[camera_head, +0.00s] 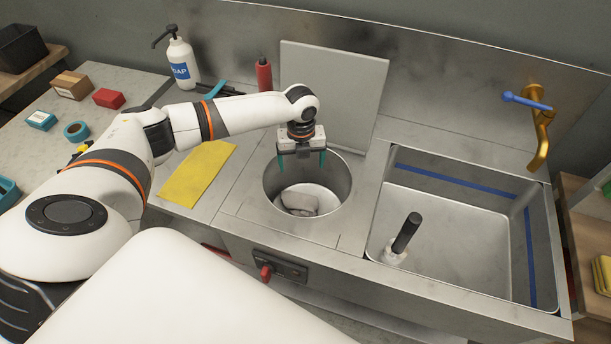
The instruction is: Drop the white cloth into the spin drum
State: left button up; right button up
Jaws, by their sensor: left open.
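The spin drum (337,175) is a round metal well set in the steel counter, with its square lid (345,85) standing open behind it. The white cloth (299,203) lies crumpled at the bottom of the drum. My left gripper (302,163) points down over the drum's back rim. Its two teal fingers are apart, with nothing between them, and the cloth lies below them. My right gripper is not in view.
A yellow cloth (197,173) lies flat left of the drum. A steel sink (455,235) on the right holds a dark-handled brush (406,234). A brass tap (541,135) stands behind it. A soap bottle (181,64) and red bottle (264,75) stand at the back.

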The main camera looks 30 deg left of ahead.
pick_arm(q)
notch_tip(320, 180, up, 6)
jog(key=p, duration=0.5)
jog(key=shift+f, duration=0.25)
notch_tip(320, 180, up, 12)
jog(key=b, duration=0.3)
jog(key=shift+f, duration=0.1)
dwell(0.4)
